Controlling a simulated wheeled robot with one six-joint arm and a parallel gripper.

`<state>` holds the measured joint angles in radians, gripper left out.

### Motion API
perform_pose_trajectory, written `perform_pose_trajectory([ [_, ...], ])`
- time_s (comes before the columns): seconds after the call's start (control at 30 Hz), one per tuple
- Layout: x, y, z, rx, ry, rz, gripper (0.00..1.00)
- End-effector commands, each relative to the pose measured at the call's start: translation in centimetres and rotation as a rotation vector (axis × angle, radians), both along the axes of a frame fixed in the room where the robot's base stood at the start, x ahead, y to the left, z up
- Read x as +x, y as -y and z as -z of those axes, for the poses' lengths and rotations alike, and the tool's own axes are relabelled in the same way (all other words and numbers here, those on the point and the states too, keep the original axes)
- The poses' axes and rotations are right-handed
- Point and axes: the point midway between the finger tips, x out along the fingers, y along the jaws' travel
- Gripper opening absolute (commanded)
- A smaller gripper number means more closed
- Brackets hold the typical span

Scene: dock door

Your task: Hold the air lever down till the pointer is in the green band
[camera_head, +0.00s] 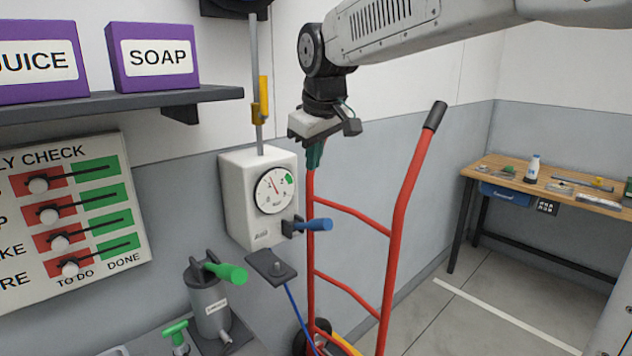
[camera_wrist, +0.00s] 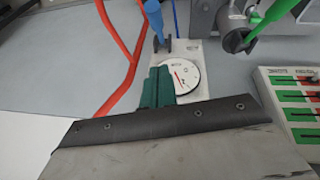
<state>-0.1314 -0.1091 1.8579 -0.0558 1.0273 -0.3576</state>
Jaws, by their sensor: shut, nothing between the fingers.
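The white air box (camera_head: 240,205) hangs on the wall with a round dial (camera_head: 275,190). The dial's red pointer points up and a little left, outside the green band (camera_head: 288,180) at the dial's upper right. A blue-handled lever (camera_head: 318,225) sticks out rightward, about level, from the box's lower right; I take it as the air lever. My gripper (camera_head: 315,158), with dark green fingers, is shut and empty, above the lever and apart from it. In the wrist view the fingers (camera_wrist: 157,85) cover part of the box beside the dial (camera_wrist: 182,77); the blue lever (camera_wrist: 154,18) lies beyond.
A red hand truck (camera_head: 400,200) stands close on the right, just behind my gripper. A yellow-handled valve (camera_head: 263,95) sits on the pipe above the box. A grey canister with a green handle (camera_head: 212,300) is lower left. A workbench (camera_head: 530,180) stands far right.

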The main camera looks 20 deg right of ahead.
Motion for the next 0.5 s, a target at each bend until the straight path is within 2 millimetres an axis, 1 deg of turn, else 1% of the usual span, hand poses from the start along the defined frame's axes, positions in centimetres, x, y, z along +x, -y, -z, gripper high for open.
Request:
perform_pose_trajectory([
  [0.43,3.1,0.0,8.6,-0.001,-0.006,0.001,0.0],
  [0.5,2.8,0.4,9.6,0.0,-0.004,0.002,0.0],
])
